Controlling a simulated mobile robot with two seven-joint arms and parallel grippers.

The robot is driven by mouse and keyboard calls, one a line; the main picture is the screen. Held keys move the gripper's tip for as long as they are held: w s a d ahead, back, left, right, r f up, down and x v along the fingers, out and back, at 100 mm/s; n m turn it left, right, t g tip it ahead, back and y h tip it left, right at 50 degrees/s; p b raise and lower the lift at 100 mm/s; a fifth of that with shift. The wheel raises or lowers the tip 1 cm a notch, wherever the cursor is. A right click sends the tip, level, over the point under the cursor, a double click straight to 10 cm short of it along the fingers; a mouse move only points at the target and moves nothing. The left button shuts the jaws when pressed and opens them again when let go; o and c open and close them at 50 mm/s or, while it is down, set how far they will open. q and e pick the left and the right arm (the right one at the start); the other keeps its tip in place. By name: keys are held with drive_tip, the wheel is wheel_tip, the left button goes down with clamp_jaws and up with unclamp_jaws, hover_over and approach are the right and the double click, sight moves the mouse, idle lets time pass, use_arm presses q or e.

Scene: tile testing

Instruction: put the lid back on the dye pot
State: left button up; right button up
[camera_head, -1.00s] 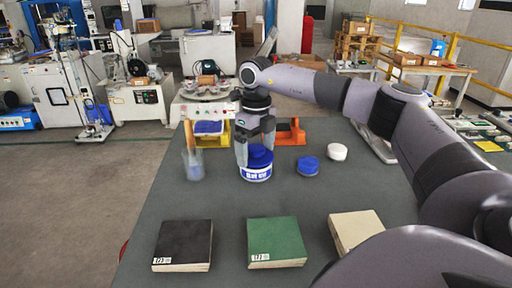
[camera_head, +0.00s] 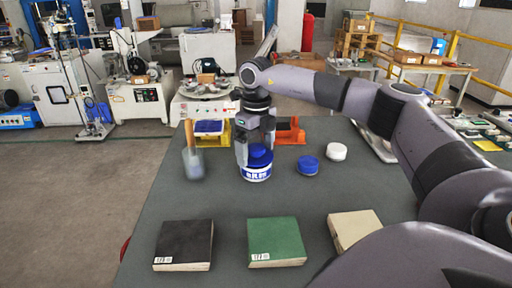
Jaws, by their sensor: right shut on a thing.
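The dye pot (camera_head: 257,174), white with a blue label band, stands upright on the grey-green table. A blue lid (camera_head: 260,158) is at the pot's mouth, below and between the fingers of my right gripper (camera_head: 256,150). The gripper points down and is shut on the lid; the fingers partly cover it. I cannot tell whether the lid is fully seated or a little above the rim. My left gripper is not in view.
A small blue round container (camera_head: 307,166) and a white one (camera_head: 336,151) stand right of the pot. An orange holder (camera_head: 290,134) is behind.

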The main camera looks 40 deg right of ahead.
use_arm(q)
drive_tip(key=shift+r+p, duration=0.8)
drive_tip(key=shift+p, duration=0.05)
use_arm(e)
drive_tip(key=shift+f, duration=0.2)
idle(1.2)
drive_tip(key=o, duration=0.6)
drive_tip(key=shift+o, duration=0.2)
drive_tip(key=shift+r+p, duration=0.5)
drive_tip(key=shift+r, duration=0.05)
drive_tip(key=shift+r+p, duration=0.95)
drive_tip(key=shift+r, duration=0.05)
drive_tip(key=shift+r+p, duration=1.85)
drive_tip(key=shift+r, duration=0.15)
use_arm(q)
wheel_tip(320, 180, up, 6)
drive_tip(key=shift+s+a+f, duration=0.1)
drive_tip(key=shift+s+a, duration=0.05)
